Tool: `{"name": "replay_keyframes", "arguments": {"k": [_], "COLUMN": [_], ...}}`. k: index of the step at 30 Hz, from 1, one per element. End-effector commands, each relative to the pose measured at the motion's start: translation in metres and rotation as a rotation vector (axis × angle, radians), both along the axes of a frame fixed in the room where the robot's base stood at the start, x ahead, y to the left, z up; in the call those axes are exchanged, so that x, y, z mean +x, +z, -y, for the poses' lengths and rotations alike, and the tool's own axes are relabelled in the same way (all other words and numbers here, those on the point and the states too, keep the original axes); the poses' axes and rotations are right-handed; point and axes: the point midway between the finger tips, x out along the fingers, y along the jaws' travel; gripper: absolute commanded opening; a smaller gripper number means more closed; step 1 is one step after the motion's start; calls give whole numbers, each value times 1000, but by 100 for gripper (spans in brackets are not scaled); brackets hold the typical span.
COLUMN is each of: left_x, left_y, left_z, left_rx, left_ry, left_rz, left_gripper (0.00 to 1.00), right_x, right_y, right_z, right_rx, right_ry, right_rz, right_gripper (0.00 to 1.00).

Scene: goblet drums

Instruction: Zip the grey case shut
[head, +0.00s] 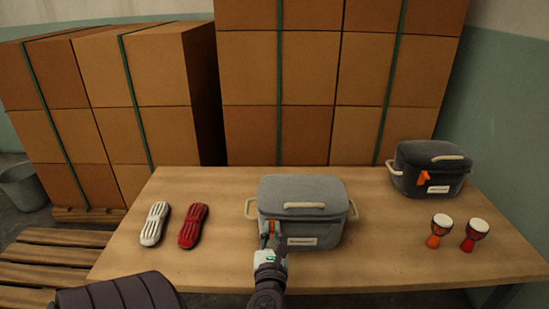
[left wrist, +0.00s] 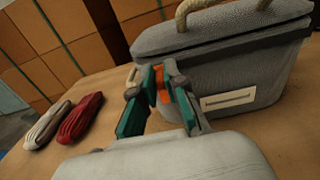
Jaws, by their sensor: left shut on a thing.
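The grey case (head: 315,192) stands upright on the middle of the table with its lid down. It has rope handles and a pale label on the front. My left gripper (head: 269,237) is at the front left of the case, shut on the orange zip pull (left wrist: 163,84). The case also shows in the left wrist view (left wrist: 245,65), just beyond the fingers. The fingers hide most of the pull, and I cannot tell how far the zip runs closed. My right gripper is not in view.
A dark case (head: 432,170) with an orange pull stands at the back right of the table (head: 380,262). Two small goblet drums (head: 440,229) stand in front of it. A white ribbed item (head: 155,224) and a red one (head: 193,226) lie left. Stacked boxes (head: 330,85) rise behind.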

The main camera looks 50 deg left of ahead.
Motion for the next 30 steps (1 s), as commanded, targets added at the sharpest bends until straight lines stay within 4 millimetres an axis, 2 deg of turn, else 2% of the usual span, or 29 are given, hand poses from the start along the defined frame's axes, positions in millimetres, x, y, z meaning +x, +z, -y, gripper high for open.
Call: {"name": "replay_keyframes", "arguments": {"k": [1, 5, 6, 17, 30], "left_x": [-1, -1, -1, -5, -61], "left_y": [0, 0, 0, -2, -1], "left_z": [-1, -1, -1, 5, 69], "left_rx": [1, 0, 1, -2, -2], "left_ry": [6, 5, 5, 3, 5], "left_rz": [-2, -1, -1, -3, -5], "left_gripper": [15, 37, 38, 38, 38], "right_x": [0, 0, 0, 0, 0], "right_y": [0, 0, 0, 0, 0], "right_z": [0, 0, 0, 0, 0], "right_rx": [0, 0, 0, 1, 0], "right_ry": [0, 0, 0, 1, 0], "right_rz": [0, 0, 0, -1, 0], "right_gripper": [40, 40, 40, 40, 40]}}
